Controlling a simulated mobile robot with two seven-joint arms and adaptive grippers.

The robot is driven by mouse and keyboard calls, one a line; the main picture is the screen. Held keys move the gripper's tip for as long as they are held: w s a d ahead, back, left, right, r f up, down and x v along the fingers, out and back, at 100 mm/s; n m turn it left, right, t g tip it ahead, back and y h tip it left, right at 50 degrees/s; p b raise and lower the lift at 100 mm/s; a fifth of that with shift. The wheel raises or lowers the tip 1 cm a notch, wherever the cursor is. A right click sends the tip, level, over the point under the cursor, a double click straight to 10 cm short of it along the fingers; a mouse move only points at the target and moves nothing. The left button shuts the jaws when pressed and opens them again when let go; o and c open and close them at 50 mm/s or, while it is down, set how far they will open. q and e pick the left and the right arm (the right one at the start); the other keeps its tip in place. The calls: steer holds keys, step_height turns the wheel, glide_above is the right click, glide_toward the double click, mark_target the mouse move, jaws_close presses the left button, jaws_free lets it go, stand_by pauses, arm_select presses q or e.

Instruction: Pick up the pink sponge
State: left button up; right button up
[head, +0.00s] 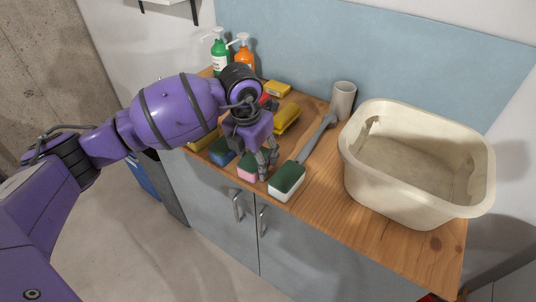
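The pink sponge (245,175), with a dark green top, lies near the front edge of the wooden counter. My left gripper (266,168) points down at the sponge's right end, with its fingers partly in front of it. I cannot tell whether the fingers touch the sponge or how far apart they are. My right gripper is not in view.
A white-and-green sponge (287,182) lies close on the right and a blue sponge (221,153) on the left. Behind are a yellow sponge (286,120), a grey-handled tool (316,138), a grey cup (343,100) and soap bottles (220,52). A beige basin (418,195) fills the counter's right.

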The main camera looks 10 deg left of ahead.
arm_select(q)
steer(key=c, duration=0.3)
steer(key=shift+c, duration=0.2)
steer(key=shift+r, duration=0.15)
